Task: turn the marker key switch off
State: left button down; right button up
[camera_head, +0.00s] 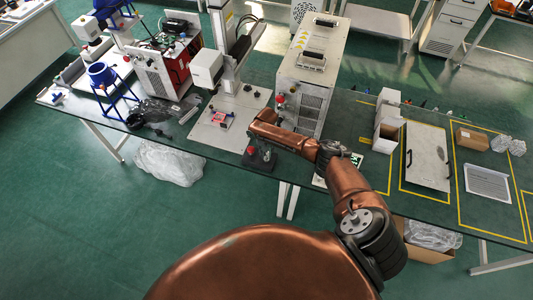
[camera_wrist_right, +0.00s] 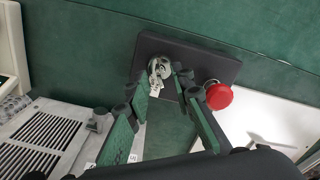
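The marker key switch (camera_wrist_right: 160,67) is a silver round lock with a key in it, mounted on a dark box (camera_wrist_right: 207,62). A red mushroom button (camera_wrist_right: 219,96) sits on the same box, to the right of the switch. In the head view the box (camera_head: 260,161) is at the table's front edge, below my right gripper. My right gripper (camera_wrist_right: 165,84) has its green-padded fingers apart, with the key between or just beyond the tips, nearer the left finger. I cannot tell whether a finger touches it. My left gripper is not in view.
A white laser marker column (camera_head: 231,65) on a plate stands left of my right arm. A beige cabinet (camera_head: 312,75) stands close behind the gripper. White boxes (camera_head: 387,128) and a panel with handles (camera_head: 427,156) lie to the right.

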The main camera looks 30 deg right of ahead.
jog(key=shift+c, duration=0.4)
grip_shut()
jog(key=shift+n, duration=0.4)
jog(key=n, duration=1.1)
dwell(0.6)
